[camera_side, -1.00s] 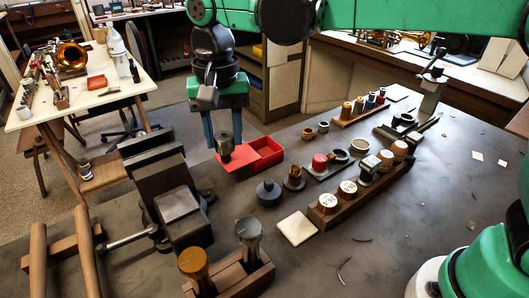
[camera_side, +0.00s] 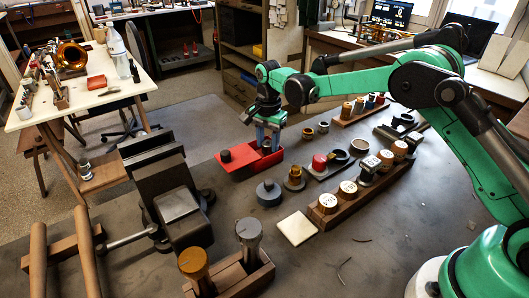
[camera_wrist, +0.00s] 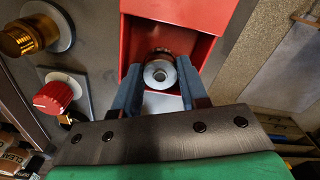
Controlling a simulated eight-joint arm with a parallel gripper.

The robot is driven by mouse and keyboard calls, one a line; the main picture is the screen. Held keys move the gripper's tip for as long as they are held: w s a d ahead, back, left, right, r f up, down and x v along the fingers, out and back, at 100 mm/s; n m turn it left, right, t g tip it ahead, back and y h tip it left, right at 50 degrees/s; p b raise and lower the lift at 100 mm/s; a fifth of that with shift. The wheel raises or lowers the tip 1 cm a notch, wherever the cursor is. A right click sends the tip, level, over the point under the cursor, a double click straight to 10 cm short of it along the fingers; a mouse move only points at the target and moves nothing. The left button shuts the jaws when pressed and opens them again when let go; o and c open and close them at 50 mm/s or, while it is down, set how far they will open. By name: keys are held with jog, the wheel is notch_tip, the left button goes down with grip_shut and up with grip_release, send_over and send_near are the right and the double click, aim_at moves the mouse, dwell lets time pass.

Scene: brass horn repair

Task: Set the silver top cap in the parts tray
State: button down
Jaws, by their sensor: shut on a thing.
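The parts tray is a red box with two compartments; it shows in the side view (camera_side: 236,172) and in the wrist view (camera_wrist: 217,15). My gripper, with blue fingers, is over its right compartment in the side view (camera_side: 267,146). In the wrist view, my gripper (camera_wrist: 160,80) is shut on the silver top cap (camera_wrist: 160,74), a round metal piece with a small hole in its centre. The cap sits between the fingertips, within the outline of one compartment. The fingers mostly hide it in the side view. I cannot tell whether it touches the tray floor.
A dark knob (camera_side: 225,156) shows at the tray's left end. A grey round part (camera_side: 269,192) and a brass part (camera_side: 294,178) stand close in front. A holder with a red cap (camera_side: 320,161) and a wooden rack (camera_side: 334,212) lie to the right. A vise (camera_side: 178,205) stands front left.

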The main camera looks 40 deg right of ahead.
jog(key=shift+f, duration=0.45)
jog(key=shift+f, duration=0.1)
jog(key=c, duration=0.7)
grip_release()
jog(key=shift+c, duration=0.2)
